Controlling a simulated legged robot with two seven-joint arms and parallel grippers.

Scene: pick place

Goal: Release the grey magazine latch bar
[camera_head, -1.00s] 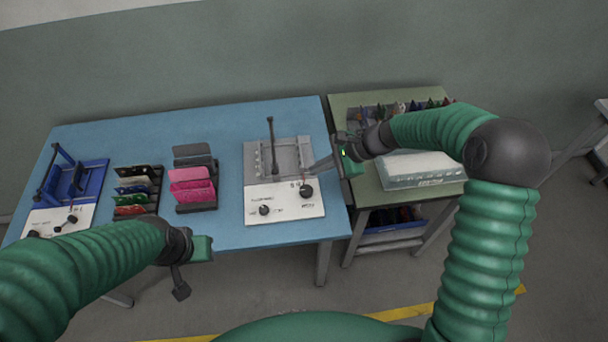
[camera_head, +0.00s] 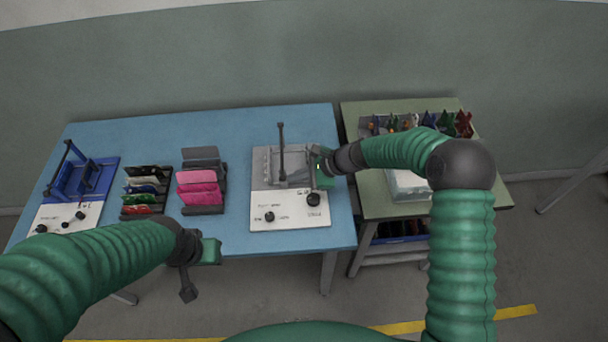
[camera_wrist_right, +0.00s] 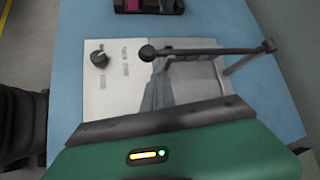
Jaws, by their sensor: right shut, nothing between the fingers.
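The grey magazine (camera_head: 262,163) stands on the blue table behind a white panel with black knobs. Its latch bar (camera_head: 281,145) is a thin dark bar with a knob at its end, running lengthwise over the magazine. In the right wrist view the latch bar (camera_wrist_right: 210,50) crosses above the magazine. My right gripper (camera_head: 291,177) is shut and empty, low over the magazine beside the bar's near end. In the wrist view its fingers (camera_wrist_right: 156,90) point towards the bar's knob; I cannot tell whether they touch. My left gripper (camera_head: 188,292) hangs in front of the table, away from the magazine; its jaw state is unclear.
Racks with pink cards (camera_head: 198,187) and mixed coloured cards (camera_head: 143,190) stand left of the magazine. A blue magazine (camera_head: 85,180) is at the far left. A green side table (camera_head: 365,200) on the right holds a white box (camera_head: 408,188) and several coloured parts.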

